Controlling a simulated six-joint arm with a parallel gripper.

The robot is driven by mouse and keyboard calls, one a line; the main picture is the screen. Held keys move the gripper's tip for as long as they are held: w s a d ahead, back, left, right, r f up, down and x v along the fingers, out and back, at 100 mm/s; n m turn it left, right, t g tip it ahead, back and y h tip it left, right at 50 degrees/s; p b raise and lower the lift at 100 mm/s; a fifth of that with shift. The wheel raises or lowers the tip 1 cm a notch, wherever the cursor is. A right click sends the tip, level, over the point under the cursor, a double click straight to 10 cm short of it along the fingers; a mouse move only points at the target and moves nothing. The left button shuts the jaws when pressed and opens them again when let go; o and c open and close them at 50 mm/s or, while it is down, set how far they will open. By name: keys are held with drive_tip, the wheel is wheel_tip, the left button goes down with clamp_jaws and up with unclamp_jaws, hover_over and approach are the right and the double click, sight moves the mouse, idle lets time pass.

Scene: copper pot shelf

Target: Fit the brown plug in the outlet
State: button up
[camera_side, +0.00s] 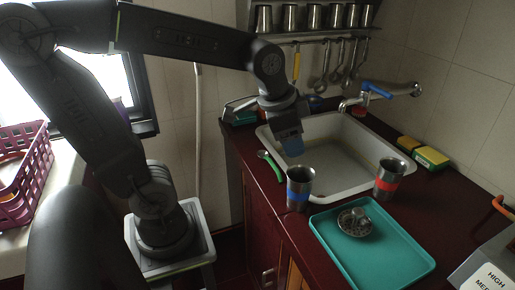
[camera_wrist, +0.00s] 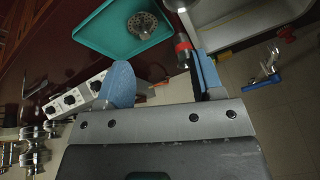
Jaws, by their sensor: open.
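I see no clearly brown plug and no clear outlet in either view. A round, perforated metal piece with a knob, like a sink strainer (camera_side: 355,222), lies on the teal tray (camera_side: 388,268). In the wrist view the strainer (camera_wrist: 142,25) is on the tray (camera_wrist: 92,32) at the top. My gripper (camera_side: 291,146) hangs over the sink (camera_side: 345,160), near its left side, apart from the strainer. In the wrist view its blue fingers (camera_wrist: 163,80) are spread with nothing held between them. The sink's drain cannot be made out.
A cup with a blue band (camera_side: 300,188) and a cup with a red band (camera_side: 388,178) stand between sink and tray. A green-handled spoon (camera_side: 272,167) lies left of the sink. Sponges (camera_side: 430,157) and a blue-handled faucet (camera_side: 378,90) are at the right and back.

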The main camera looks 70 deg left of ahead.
drive_tip(key=s+d+n+t, duration=0.1)
drive_tip(key=s+n, duration=0.2)
drive_tip(key=s, duration=0.5)
drive_tip(key=shift+d+n, duration=0.4)
